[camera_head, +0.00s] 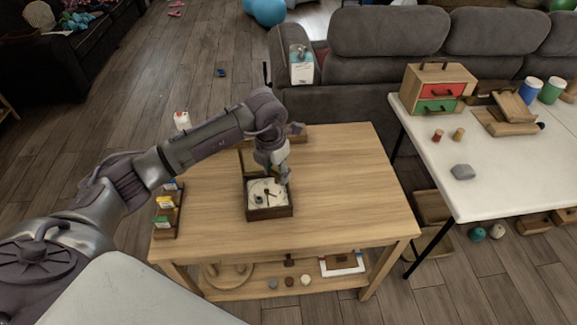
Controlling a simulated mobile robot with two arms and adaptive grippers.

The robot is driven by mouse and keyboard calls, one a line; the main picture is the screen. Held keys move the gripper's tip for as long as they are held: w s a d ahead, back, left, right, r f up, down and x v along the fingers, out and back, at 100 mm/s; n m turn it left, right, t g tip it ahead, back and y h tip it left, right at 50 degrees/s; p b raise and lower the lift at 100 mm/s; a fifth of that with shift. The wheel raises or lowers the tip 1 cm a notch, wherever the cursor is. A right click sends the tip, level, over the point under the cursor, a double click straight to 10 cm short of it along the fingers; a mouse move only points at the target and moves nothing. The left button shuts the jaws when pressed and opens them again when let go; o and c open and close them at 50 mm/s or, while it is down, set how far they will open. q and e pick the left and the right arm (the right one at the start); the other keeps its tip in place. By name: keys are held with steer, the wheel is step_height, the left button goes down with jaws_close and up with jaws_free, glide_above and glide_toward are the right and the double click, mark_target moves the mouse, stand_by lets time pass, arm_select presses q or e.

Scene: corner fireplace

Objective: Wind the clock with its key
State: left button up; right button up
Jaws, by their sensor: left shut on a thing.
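The clock (255,213) is a dark square wooden case with a pale face and dark hands, lying face up on the wooden table. My left arm reaches in from the left over the table. My left gripper (284,180) points down at the clock's upper right part. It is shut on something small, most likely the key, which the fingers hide. I cannot tell whether the key sits in the clock face. My right gripper is not in view.
The wooden table (352,190) is clear to the right of the clock. A small rack (167,216) with colored packets stands at its left edge. A white table (500,180) with a small drawer chest (437,88) stands at the right. A grey sofa (385,75) is behind.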

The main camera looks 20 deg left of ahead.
arm_select(q)
steer(key=s+a+f+n+y+p, duration=0.1)
steer(key=a+f+n, duration=0.3)
steer(key=n, duration=0.5)
steer(key=shift+a, duration=0.85)
steer(key=shift+s+f, duration=0.1)
steer(key=shift+f+b, duration=1.7)
steer(key=shift+f, duration=0.45)
steer(key=shift+f+b, duration=0.55)
steer(key=shift+f, duration=0.15)
steer(key=shift+m+b, duration=0.55)
steer(key=shift+m, duration=0.95)
